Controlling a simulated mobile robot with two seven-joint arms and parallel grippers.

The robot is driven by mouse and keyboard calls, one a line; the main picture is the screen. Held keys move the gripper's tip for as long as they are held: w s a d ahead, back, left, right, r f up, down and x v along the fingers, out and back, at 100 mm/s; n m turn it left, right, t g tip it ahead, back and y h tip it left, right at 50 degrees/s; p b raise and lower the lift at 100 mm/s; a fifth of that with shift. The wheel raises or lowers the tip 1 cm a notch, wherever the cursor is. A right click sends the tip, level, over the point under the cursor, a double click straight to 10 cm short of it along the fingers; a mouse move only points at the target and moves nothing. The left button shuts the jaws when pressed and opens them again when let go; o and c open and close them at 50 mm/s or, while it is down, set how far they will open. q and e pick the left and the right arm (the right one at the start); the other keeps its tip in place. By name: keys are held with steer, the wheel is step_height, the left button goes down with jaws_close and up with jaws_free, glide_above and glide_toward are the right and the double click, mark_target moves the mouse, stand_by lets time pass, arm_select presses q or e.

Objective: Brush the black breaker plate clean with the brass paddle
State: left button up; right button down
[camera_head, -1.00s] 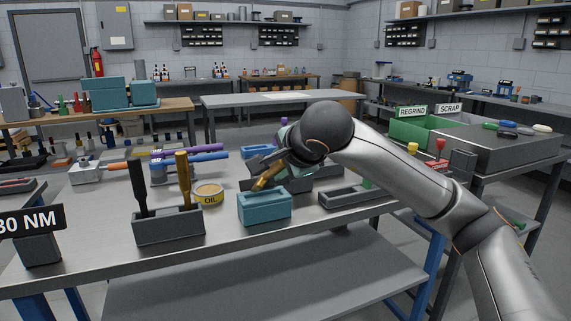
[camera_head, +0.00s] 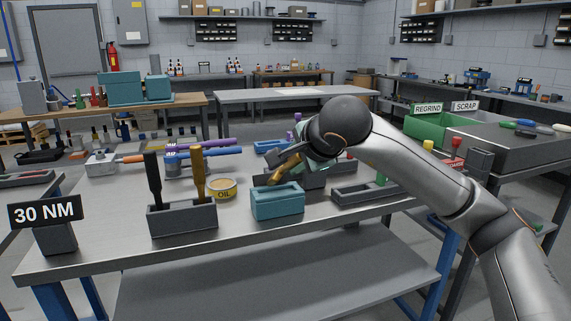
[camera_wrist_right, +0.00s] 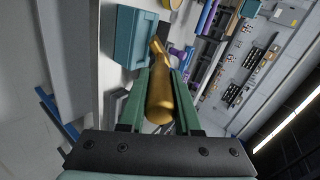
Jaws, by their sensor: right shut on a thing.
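My right gripper (camera_head: 284,164) is shut on a brass tool (camera_wrist_right: 163,98), which I take for the brass paddle. In the right wrist view the tool lies between the two green fingers and narrows toward its far end. In the head view its brass part (camera_head: 285,172) slants down toward the teal box (camera_head: 277,205), by its back rim. I cannot tell whether it touches the box. I cannot make out the black breaker plate; the gripper and arm hide part of the table there. My left gripper is not in view.
A grey holder (camera_head: 182,223) carries a black tool (camera_head: 153,180) and another brass-coloured one (camera_head: 198,170). A long dark tray (camera_head: 362,193) lies to the right. The table front has a bare strip.

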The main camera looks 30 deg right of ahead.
steer(key=a+p, duration=0.1)
steer(key=w+a, duration=0.1)
steer(key=a, duration=0.1)
steer(key=shift+w+a+p, duration=0.15)
steer(key=shift+a+p, duration=0.05)
steer(key=shift+p, duration=0.15)
stand_by(1.3)
steer(key=shift+s+a+b, duration=0.25)
steer(key=shift+s, duration=0.7)
steer(key=shift+s+a+b, duration=0.2)
steer(key=shift+s+b, duration=0.1)
steer(key=shift+s, duration=0.7)
steer(key=shift+s+a+b, duration=0.25)
steer(key=shift+s, duration=0.7)
steer(key=shift+s+a+b, duration=0.15)
steer(key=shift+s+a, duration=0.05)
steer(key=shift+s, duration=0.55)
steer(key=shift+s+a+b, duration=0.15)
steer(key=shift+s, duration=0.6)
